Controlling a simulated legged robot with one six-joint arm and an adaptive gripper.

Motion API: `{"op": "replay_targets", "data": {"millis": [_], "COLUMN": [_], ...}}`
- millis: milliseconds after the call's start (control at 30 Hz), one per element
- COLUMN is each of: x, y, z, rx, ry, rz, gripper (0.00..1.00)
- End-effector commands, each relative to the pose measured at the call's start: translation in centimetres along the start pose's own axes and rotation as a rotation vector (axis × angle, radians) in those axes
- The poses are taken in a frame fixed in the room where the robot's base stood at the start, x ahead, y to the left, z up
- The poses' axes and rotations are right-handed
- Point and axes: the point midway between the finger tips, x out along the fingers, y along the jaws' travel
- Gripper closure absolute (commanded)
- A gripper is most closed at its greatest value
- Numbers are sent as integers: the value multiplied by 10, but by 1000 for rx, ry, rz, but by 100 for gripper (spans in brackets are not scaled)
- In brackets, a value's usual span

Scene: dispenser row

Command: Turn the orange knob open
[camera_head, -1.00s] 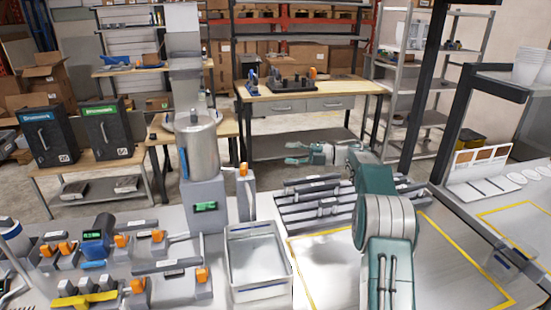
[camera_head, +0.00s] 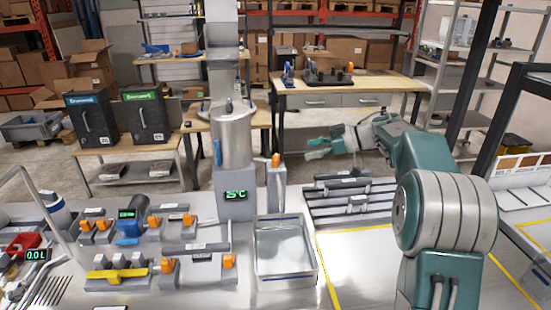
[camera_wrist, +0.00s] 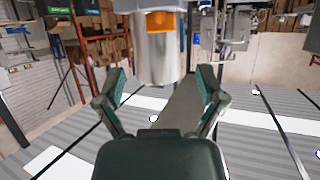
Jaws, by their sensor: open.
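An orange knob (camera_head: 275,160) sits atop the slim grey post beside the steel tank (camera_head: 233,135). In the head view my gripper (camera_head: 312,148) is to the right of this knob, apart from it and at about its height, with its fingers pointing left. In the wrist view my gripper (camera_wrist: 160,88) has its two green-padded fingers spread, with nothing held between them. An orange part (camera_wrist: 162,20) on a grey metal body shows at the top of that view, beyond the fingertips. I cannot tell whether anything touches it.
Several other orange-handled fittings (camera_head: 155,223) stand on the bench at left. A slotted grey rack (camera_head: 350,203) lies below my gripper. The yellow-outlined bench area (camera_head: 365,265) at right is largely clear.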

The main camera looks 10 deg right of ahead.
Motion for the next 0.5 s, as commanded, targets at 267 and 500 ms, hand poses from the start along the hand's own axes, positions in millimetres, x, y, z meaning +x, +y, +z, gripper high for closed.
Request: {"op": "replay_targets", "data": {"millis": [267,500], "x": [50,88], "y": [-1,-1], "z": [0,0], "rx": [-2,-3], "ry": [1,2], "rz": [-5,-3], "gripper": [11,11]}}
